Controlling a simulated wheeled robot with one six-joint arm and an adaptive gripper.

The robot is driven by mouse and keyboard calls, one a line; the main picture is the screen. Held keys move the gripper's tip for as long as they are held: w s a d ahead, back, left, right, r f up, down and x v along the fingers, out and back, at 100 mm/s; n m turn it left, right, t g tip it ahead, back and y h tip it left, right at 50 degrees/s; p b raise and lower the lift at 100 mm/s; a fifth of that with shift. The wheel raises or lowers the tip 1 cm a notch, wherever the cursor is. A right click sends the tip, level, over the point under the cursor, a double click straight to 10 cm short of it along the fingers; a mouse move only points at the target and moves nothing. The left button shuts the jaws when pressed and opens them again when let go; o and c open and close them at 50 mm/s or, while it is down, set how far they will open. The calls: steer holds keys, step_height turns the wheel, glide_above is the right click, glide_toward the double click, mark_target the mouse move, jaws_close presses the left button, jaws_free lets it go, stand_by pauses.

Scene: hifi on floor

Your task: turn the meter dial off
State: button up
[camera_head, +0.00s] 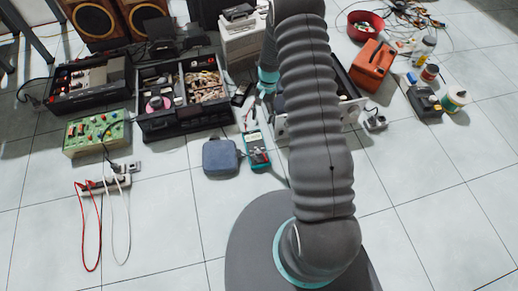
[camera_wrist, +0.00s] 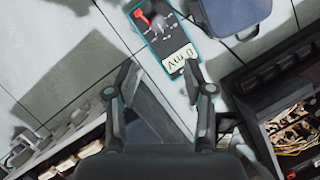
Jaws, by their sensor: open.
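The meter (camera_head: 257,151) lies on the tiled floor, a dark handheld unit with a teal edge. In the wrist view the meter (camera_wrist: 155,36) is near the top centre, its pale display (camera_wrist: 180,59) showing what looks like "0 mV", upside down. A grey dial (camera_wrist: 161,21) sits on its dark face with pale marks around it; its exact setting is too small to read. A red part (camera_wrist: 142,18) shows beside the dial. My gripper (camera_wrist: 160,76) is open and empty, its two fingers apart below the meter's display end in the picture.
A blue-grey case (camera_head: 220,157) lies left of the meter. Open black chassis (camera_head: 182,95) stand behind it. A green circuit board unit (camera_head: 97,132) and a power strip (camera_head: 105,183) with red and white leads lie left. An orange box (camera_head: 372,65) is right.

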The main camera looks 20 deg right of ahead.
mark_target(258, 151)
steer(key=x, duration=1.7)
steer(key=shift+s+d+f, duration=0.15)
steer(key=shift+f, duration=0.05)
steer(key=shift+b, duration=0.3)
jaws_close()
